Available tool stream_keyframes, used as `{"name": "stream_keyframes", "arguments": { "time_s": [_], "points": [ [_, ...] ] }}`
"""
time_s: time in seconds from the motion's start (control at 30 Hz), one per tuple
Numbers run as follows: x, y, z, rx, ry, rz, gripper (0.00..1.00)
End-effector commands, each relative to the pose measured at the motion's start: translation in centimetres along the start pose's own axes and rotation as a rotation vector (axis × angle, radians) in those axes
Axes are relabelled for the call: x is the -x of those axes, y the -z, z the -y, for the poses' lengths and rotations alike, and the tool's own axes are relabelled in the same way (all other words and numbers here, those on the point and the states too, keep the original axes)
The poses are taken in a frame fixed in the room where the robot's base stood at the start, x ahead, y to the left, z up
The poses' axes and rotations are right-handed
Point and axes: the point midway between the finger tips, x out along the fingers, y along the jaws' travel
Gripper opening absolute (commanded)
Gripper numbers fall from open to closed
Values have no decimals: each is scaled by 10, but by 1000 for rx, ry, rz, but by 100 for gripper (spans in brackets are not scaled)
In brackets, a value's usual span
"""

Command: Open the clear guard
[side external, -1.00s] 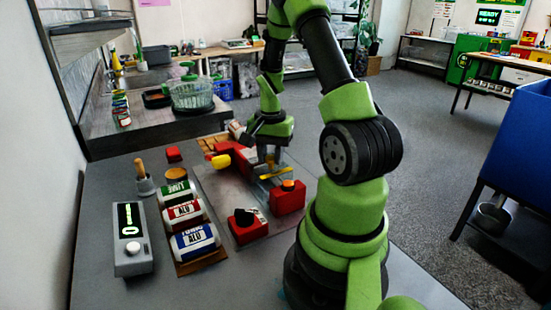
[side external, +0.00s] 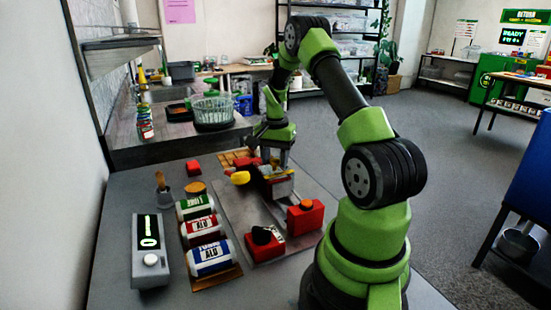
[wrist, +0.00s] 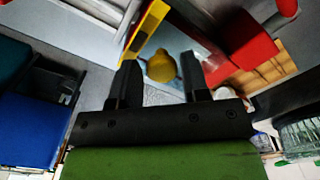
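In the wrist view a pale see-through panel, seemingly the clear guard (wrist: 178,42), has a yellow edge bar (wrist: 146,28) along its left side. A yellow knob (wrist: 161,67) shows between and beyond my gripper's (wrist: 160,62) two separated fingers. In the side view my gripper (side external: 272,165) points down over the red press-like fixture, whose yellow end (side external: 240,178) sticks out to the left. The guard is hard to make out there, partly behind my gripper. I see nothing held; contact with the guard cannot be told.
Three labelled cans, green (side external: 195,207), red (side external: 200,229) and blue (side external: 210,257), lie left of the fixture plate. A grey box with a lit display (side external: 149,250) stands farther left. A red box with an orange button (side external: 306,217) and a red block with a black knob (side external: 262,243) stand in front.

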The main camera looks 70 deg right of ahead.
Motion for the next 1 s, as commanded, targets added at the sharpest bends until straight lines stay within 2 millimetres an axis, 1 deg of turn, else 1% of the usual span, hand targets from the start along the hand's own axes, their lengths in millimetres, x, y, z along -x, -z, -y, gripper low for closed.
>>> {"name": "stream_keyframes", "arguments": {
  "time_s": [0.03, 0.07, 0.3, 0.43, 0.57, 0.7, 0.8, 0.9, 1.0],
  "points": [
    [0, 0, 0, -1, 0, 0, 54],
    [0, 0, 0, -1, 0, 0, 57],
    [0, 0, 0, -1, 0, 1, 57],
    [8, 0, 0, -2, 2, -1, 57],
    [30, 0, 0, -1, 4, -4, 57],
    [60, 1, 1, -1, 5, -5, 57],
    [77, 0, 0, -1, 4, -4, 57],
    [90, 0, 0, -1, 3, -3, 57],
    [97, 0, 0, 0, 1, -1, 57]
  ]
}}
